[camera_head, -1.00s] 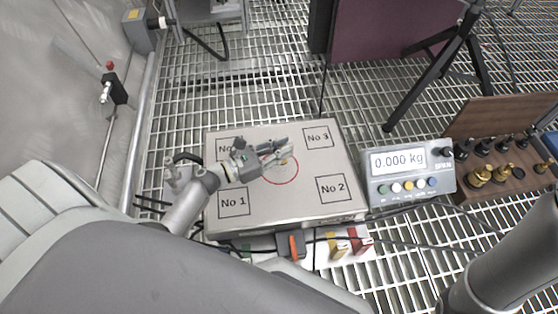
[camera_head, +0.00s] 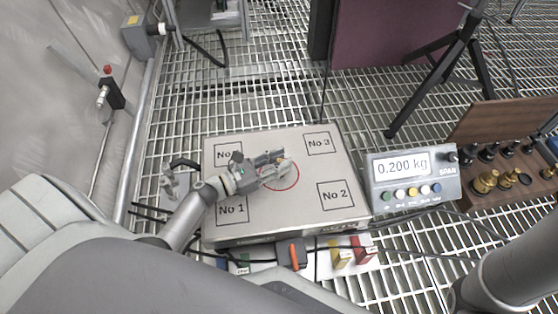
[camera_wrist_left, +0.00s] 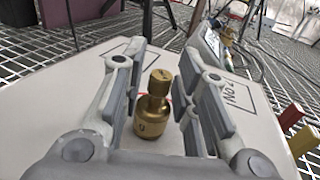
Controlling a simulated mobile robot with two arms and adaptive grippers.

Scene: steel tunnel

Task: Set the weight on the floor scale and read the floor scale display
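A brass weight (camera_wrist_left: 153,112) stands upright on the floor scale platform in the left wrist view. My left gripper (camera_head: 277,166) is open over the middle of the platform (camera_head: 295,208), by the red circle. In the left wrist view its two fingers (camera_wrist_left: 166,85) stand on either side of the weight, with a gap on each side. In the head view the gripper mostly hides the weight. The floor scale display (camera_head: 401,167) is right of the platform and reads 0.200 kg. My right arm shows at the lower right, but its gripper is out of view.
A wooden weight rack (camera_head: 505,170) with several brass and dark weights is at the right. Yellow (camera_head: 339,255) and red (camera_head: 362,250) blocks sit at the scale's front edge. A tripod (camera_head: 440,75) stands behind on the grating. Cables run along the front.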

